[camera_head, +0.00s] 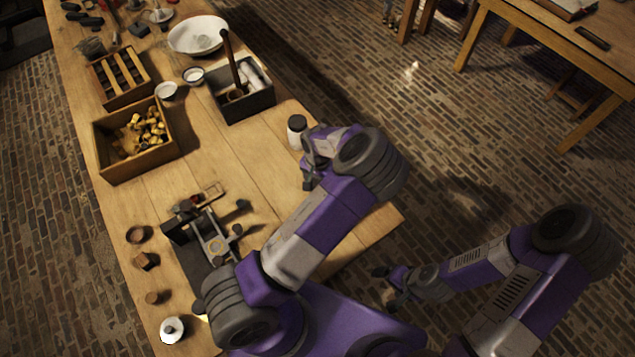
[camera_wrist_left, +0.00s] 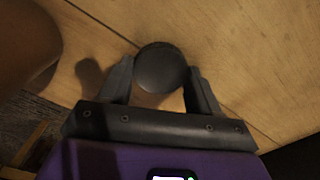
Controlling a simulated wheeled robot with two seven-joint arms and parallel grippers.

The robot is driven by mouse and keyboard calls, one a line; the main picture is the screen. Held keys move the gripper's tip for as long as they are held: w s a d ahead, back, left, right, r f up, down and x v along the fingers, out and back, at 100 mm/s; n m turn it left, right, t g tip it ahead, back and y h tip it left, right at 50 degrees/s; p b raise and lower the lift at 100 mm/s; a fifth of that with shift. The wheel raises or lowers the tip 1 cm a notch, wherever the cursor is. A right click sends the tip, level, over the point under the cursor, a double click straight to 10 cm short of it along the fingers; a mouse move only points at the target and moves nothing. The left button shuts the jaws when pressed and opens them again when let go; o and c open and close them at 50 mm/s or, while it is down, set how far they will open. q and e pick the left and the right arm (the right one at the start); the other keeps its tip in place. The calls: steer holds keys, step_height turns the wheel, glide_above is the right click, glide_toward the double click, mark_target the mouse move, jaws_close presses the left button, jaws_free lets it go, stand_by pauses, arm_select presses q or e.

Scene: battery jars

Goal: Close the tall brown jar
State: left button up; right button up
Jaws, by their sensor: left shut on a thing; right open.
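A small upright jar with a dark top and pale side (camera_head: 297,131) stands near the table's right edge, just beyond my left gripper (camera_head: 308,172). In the left wrist view my left gripper (camera_wrist_left: 160,82) is shut on a round black lid (camera_wrist_left: 162,66), seen from above between its fingertips. A shadow lies on the table to the left of it. A large blurred brown rounded thing (camera_wrist_left: 25,42) fills the upper left corner there, apart from the lid; I cannot tell surely whether it is the tall brown jar. My right gripper (camera_head: 388,286) is open and empty, past the table's edge.
A dark box with a wooden-handled tool (camera_head: 240,103), a wooden crate of yellowish pieces (camera_head: 137,165) and a slotted wooden box (camera_head: 121,77) stand further back. A dark metal device (camera_head: 210,240) and several small parts lie front left. Bare wood lies between the crate and my left arm.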

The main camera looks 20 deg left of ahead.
mark_target(317, 183)
arm_select(q)
steer(key=shift+r, duration=0.1)
step_height(317, 183, up, 10)
steer(key=p, duration=0.2)
arm_select(e)
step_height(317, 183, up, 2)
stand_by(0.5)
arm_select(q)
steer(key=s+d+r+b, duration=0.1)
steer(key=s+d, duration=0.3)
steer(key=s, duration=0.1)
steer(key=shift+s+d+r+n, duration=0.15)
steer(key=shift+d+r+n, duration=0.05)
steer(key=shift+r+n, duration=0.2)
arm_select(e)
steer(key=shift+f, duration=0.55)
steer(key=shift+c, duration=0.5)
